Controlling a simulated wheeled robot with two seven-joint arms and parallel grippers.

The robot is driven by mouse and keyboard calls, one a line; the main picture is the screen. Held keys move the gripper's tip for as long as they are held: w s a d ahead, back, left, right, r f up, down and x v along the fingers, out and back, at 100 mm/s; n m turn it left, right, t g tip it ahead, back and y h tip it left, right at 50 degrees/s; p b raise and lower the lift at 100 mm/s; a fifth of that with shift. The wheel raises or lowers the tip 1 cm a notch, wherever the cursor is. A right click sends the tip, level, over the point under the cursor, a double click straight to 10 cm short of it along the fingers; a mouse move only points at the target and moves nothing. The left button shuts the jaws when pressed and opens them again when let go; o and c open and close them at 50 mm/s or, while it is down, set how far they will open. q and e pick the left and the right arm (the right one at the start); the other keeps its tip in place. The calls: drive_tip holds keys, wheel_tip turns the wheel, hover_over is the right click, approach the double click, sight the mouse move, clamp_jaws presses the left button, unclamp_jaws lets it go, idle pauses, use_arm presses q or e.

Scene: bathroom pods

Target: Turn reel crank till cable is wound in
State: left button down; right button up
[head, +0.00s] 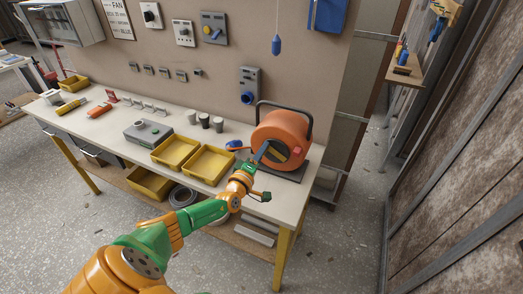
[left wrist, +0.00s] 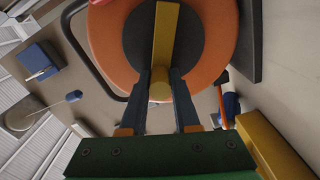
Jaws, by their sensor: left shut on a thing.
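The orange cable reel (head: 287,128) stands on a dark base at the right end of the workbench, under a black carrying frame. Its dark hub carries a yellow crank arm (left wrist: 166,38) with a knob (left wrist: 159,90) at its end. My left gripper (head: 264,152) reaches the hub from the front left. In the left wrist view, the fingers of my left gripper (left wrist: 159,95) are closed around the knob. A blue plug-like piece (head: 235,145) lies on the bench beside the reel; its link to the cable is unclear. The wound cable is hidden. My right gripper is not in view.
Two yellow trays (head: 208,164) and a grey box (head: 148,133) sit left of the reel on the workbench (head: 112,133). Dark cups (head: 204,120) stand behind. A blue pendant (head: 277,45) hangs above. Floor to the right is mostly clear.

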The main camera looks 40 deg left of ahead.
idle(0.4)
use_arm(q)
drive_tip(key=c, duration=0.7)
unclamp_jaws()
drive_tip(key=shift+d, duration=0.1)
drive_tip(key=shift+o, duration=0.2)
drive_tip(key=shift+r, duration=0.1)
drive_tip(key=p+v, duration=0.2)
drive_tip(key=v, duration=0.5)
drive_tip(key=shift+p, duration=0.35)
